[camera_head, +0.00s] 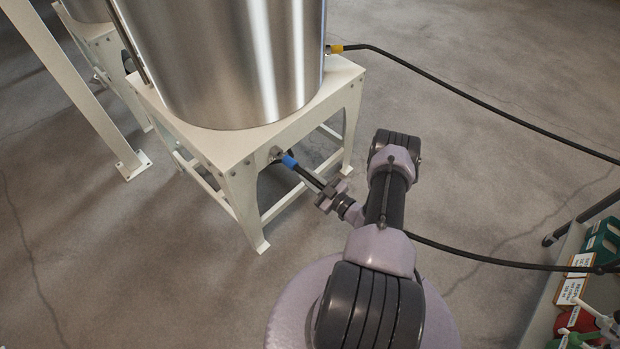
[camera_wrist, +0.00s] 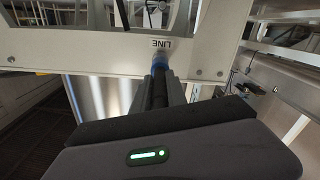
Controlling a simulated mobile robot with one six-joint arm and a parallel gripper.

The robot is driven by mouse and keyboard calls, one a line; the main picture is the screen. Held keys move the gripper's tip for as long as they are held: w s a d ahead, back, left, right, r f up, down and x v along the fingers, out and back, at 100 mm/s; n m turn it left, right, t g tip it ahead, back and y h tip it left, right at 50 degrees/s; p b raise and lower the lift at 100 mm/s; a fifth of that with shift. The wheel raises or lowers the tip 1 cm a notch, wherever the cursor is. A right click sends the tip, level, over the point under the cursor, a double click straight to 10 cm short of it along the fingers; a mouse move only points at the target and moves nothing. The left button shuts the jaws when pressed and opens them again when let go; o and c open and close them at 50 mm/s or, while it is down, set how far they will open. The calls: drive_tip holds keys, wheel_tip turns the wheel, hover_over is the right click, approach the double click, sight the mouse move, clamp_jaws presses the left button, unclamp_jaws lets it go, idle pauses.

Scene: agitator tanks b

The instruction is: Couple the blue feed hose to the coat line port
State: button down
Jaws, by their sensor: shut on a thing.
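The blue feed hose has a blue collar (camera_head: 290,162) on its black end. My gripper (camera_head: 328,191) is shut on this end just behind the collar. In the wrist view the collar (camera_wrist: 161,59) is against the cream panel, under an upside-down label reading "LINE" (camera_wrist: 161,43). The collar hides the port there. My gripper (camera_wrist: 162,90) holds the black part.
The steel tank (camera_head: 235,55) stands on a cream stand (camera_head: 210,140). A yellow-collared hose (camera_head: 338,48) joins the tank's right side. A black hose (camera_head: 490,259) runs right from my arm to a rack of bottles and boxes (camera_head: 575,290). Concrete floor is clear between them.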

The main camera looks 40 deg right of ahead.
drive_tip(key=shift+w+a, duration=0.15)
drive_tip(key=shift+w, duration=1.1)
drive_tip(key=c, duration=1.3)
unclamp_jaws()
drive_tip(key=shift+o, duration=0.2)
